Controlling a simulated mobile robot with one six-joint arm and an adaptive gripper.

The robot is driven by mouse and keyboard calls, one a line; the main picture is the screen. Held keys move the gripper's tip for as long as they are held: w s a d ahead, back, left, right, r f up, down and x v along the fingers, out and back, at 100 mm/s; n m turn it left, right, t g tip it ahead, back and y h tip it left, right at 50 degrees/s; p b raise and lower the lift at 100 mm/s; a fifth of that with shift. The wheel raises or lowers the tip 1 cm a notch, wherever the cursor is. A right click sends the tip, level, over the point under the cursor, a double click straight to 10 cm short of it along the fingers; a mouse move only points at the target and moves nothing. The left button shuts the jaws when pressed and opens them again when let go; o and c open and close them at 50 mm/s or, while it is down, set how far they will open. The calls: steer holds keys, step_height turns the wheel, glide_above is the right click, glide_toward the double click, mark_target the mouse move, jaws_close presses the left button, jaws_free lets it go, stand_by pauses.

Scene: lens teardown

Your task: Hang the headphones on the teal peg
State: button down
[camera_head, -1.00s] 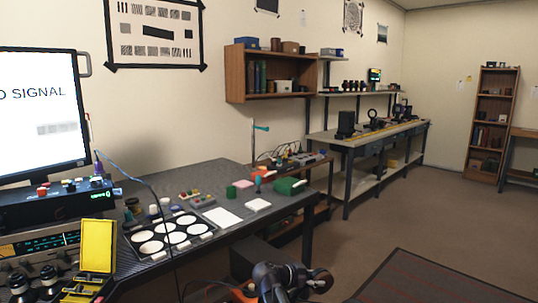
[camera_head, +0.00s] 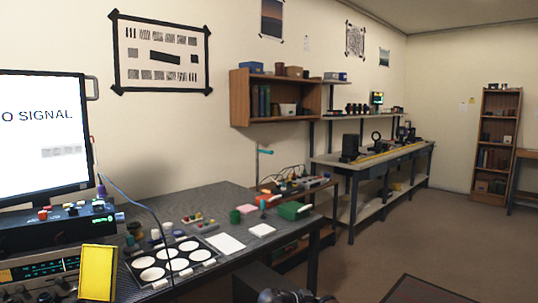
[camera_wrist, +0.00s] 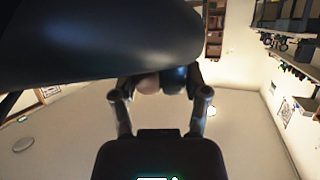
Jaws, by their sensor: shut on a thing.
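The teal peg (camera_head: 264,152) is a short horizontal bar on top of a thin upright post, behind the far end of the near bench. Nothing hangs on it. In the wrist view, the fingers of my gripper (camera_wrist: 160,92) are shut on a large dark, smooth, curved thing, seemingly the headphones (camera_wrist: 100,40). It fills the upper left, and most of its shape is cut off or too dark to read. In the head view only a dark part of my arm shows at the bottom edge, far below the peg; the headphones are not visible there.
The near bench (camera_head: 213,254) carries a tray of white discs (camera_head: 150,274), a green box (camera_head: 294,211) and small parts. A monitor (camera_head: 40,130) stands at left. Open floor (camera_head: 370,250) lies to the right.

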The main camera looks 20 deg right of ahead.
steer(key=shift+r, duration=0.2)
step_height(320, 180, up, 32)
steer(key=p, duration=3.2)
steer(key=shift+f, duration=0.25)
steer(key=shift+s, duration=0.1)
